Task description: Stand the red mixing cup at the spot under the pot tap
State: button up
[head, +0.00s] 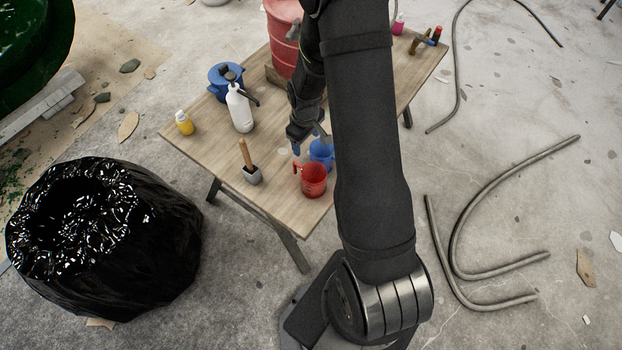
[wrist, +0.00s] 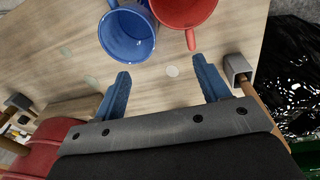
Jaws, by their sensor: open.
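The red mixing cup (head: 314,182) stands upright near the front corner of the table, its handle towards the upper left. In the wrist view the red cup (wrist: 182,12) is cut off by the top edge. A blue cup (head: 321,152) stands close beside it. My gripper (head: 309,143) is over the table just behind the cups, open and empty. In the wrist view its blue fingers (wrist: 162,72) are apart, with both cups beyond their tips. A red pot (head: 281,40) stands on a wooden block at the back; I cannot make out its tap, and my arm covers part of that area.
Pale round marks (wrist: 172,71) lie on the wood. A black-wrapped bin (head: 160,235) is at left.

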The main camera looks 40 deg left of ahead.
jog(key=w+d+f+t+y, duration=0.1)
jog(key=w+d+f+y, duration=0.15)
jog(key=w+d, duration=0.45)
jog(key=w+d+f+t+y, duration=0.15)
jog(key=w+d+f, duration=0.25)
jog(key=d, duration=0.4)
jog(key=s+d+r+g+y, duration=0.2)
jog(key=s+d+y, duration=0.15)
jog(key=s, duration=0.45)
jog(key=s+d+r+g+y, duration=0.1)
jog(key=s+d+r+y, duration=0.15)
jog(key=s+y, duration=0.35)
send_over(313, 174)
jog(key=s+d, duration=0.2)
jog(key=s, duration=0.1)
jog(key=shift+n+h, duration=0.3)
jog(key=shift+h, duration=0.05)
jog(key=shift+w+f, duration=0.15)
jog(key=shift+f, duration=3.3)
